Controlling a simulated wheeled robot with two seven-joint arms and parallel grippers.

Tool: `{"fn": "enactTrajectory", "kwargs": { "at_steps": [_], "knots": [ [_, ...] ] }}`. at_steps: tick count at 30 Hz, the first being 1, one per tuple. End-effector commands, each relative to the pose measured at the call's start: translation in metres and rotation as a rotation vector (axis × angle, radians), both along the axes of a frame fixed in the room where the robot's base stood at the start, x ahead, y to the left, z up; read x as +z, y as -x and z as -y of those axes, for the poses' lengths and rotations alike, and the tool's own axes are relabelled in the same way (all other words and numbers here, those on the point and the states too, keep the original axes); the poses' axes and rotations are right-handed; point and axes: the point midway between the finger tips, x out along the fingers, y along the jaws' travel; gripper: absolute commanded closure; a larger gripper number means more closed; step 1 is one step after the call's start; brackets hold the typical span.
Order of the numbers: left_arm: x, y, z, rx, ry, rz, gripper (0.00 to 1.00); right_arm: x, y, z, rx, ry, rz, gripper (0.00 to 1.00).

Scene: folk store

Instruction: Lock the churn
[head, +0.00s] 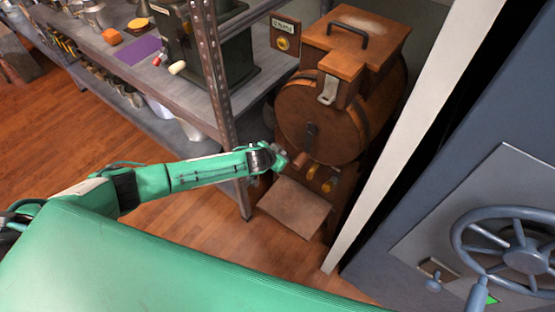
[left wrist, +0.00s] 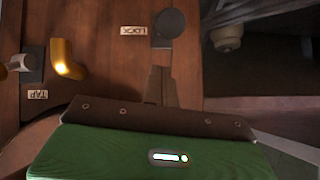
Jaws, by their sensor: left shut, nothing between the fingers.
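The churn (head: 318,120) is a brown wooden barrel on a stand, with a box-like lid and a dark handle on top. It stands between the shelf and the blue safe. In the left wrist view its wooden front carries a LOCK label (left wrist: 134,31) beside a dark round knob (left wrist: 169,23). A TAP label (left wrist: 38,95) sits below a yellow handle (left wrist: 66,60). My left gripper (head: 280,159) is at the lower left of the churn's front. Its fingers (left wrist: 160,75) are shut and empty, close below the knob in the wrist picture; contact cannot be told. My right gripper is out of view.
A metal shelf (head: 215,75) with its upright post stands left of the churn, close to my left arm. A white post (head: 395,130) and a blue safe (head: 500,140) with a wheel stand at the right. A brown mat (head: 295,207) lies below the churn's front.

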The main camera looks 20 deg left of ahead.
Motion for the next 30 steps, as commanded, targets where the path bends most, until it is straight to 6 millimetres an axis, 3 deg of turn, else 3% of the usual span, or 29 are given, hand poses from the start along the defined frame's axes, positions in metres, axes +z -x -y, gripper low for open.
{"fn": "enactTrajectory", "kwargs": {
  "at_steps": [7,23,30],
  "knots": [
    [-0.021,0.010,-0.007,-0.001,0.000,-0.001,1.00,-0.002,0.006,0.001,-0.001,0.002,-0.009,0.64],
    [-0.023,0.011,-0.008,0.000,0.001,0.004,1.00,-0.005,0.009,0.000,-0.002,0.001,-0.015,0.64],
    [-0.027,0.013,-0.009,0.001,0.011,0.029,1.00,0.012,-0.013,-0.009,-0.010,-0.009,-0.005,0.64]
  ]
}}
